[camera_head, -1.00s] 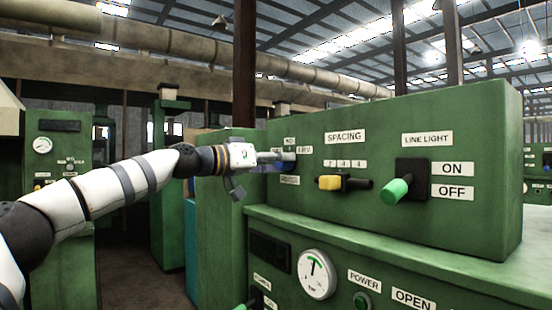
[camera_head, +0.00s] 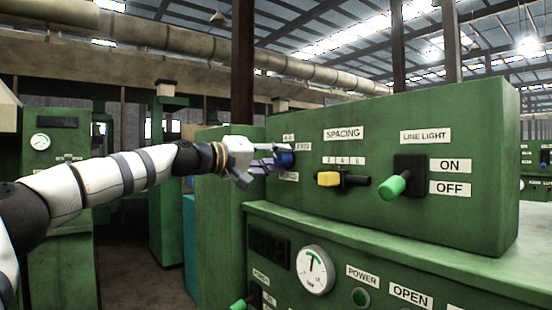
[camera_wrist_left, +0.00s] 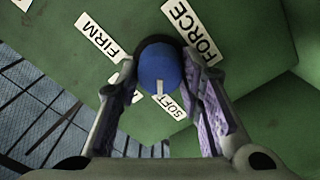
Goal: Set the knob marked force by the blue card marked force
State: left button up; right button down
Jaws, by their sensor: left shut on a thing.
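The blue round knob (camera_head: 285,160) is at the left end of the upper green panel. In the left wrist view, the knob (camera_wrist_left: 160,66) has a short white mark pointing down the picture, near the SOFT label (camera_wrist_left: 170,105). The FORCE label (camera_wrist_left: 192,30) is at its upper right and the FIRM label (camera_wrist_left: 101,37) at its upper left; another label at lower left is partly hidden by a finger. My left gripper (camera_head: 280,155) is shut on the knob, with a finger (camera_wrist_left: 165,72) on either side. I see no blue card marked force. My right gripper is out of view.
Right of the knob, a yellow-ended selector (camera_head: 330,179) sits below the SPACING label (camera_head: 344,134), then a green-tipped LINE LIGHT switch (camera_head: 393,187) beside ON and OFF labels. Below are a white dial gauge (camera_head: 316,270) and a green ledge (camera_head: 400,250).

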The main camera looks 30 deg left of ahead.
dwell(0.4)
pick_arm(q)
jog(key=o, duration=1.2)
jog(key=shift+w+d, duration=0.1)
jog(key=shift+c, duration=0.2)
jog(key=shift+s+a, duration=0.2)
jog(key=shift+s, duration=0.15)
jog(key=v, duration=1.1)
jog(key=shift+s, duration=0.15)
jog(key=shift+f, duration=0.1)
